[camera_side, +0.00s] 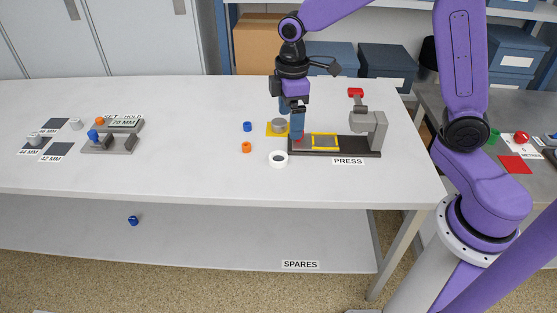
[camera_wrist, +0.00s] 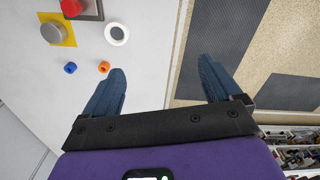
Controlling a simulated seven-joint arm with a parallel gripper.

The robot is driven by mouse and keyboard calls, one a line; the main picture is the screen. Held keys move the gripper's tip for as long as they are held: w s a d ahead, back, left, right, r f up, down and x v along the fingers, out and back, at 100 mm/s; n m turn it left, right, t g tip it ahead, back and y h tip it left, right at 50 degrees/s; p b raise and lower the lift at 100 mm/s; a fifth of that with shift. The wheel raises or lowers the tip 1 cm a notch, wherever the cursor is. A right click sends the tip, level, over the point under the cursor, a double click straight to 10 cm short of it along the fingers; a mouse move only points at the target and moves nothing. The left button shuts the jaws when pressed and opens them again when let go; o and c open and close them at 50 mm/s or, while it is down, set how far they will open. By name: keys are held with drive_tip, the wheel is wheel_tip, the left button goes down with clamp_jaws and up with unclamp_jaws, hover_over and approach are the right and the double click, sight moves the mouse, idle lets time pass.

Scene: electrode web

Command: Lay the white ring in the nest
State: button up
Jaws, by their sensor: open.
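The white ring (camera_side: 278,159) lies flat on the table in front of the press base, and it shows at the upper left in the wrist view (camera_wrist: 116,34). A yellow-framed grey plate (camera_side: 325,149) on the dark press base looks like the nest; no ring shows on it. My gripper (camera_side: 298,131) points down with blue fingers and overlaps the left end of the press base in the side view. In the wrist view my gripper (camera_wrist: 165,84) is open and empty, over the table's front edge and apart from the ring. Its height is hard to tell.
The press (camera_side: 369,131) stands right of the frame. A grey cylinder (camera_wrist: 54,32) sits on a yellow square. A blue piece (camera_side: 247,126) and an orange piece (camera_side: 246,147) lie left of the ring. A gauge stand (camera_side: 113,142) is farther left. The front edge is close.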

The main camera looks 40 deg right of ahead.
drive_tip(key=w+d+f, duration=0.4)
drive_tip(key=w+d, duration=0.1)
drive_tip(key=w, duration=0.4)
hover_over(277, 159)
drive_tip(key=f, duration=1.1)
drive_tip(key=shift+s+d+f, duration=0.15)
drive_tip(key=shift+s+f, duration=0.1)
drive_tip(key=shift+f, duration=0.05)
drive_tip(key=shift+w+a+f, duration=0.1)
drive_tip(key=shift+a+f, duration=0.05)
drive_tip(key=shift+f, duration=1.25)
drive_tip(key=shift+w+a+f, duration=0.1)
drive_tip(key=shift+f, duration=1.3)
drive_tip(key=c, duration=1.2)
drive_tip(key=shift+c, duration=0.2)
drive_tip(key=shift+r, duration=0.15)
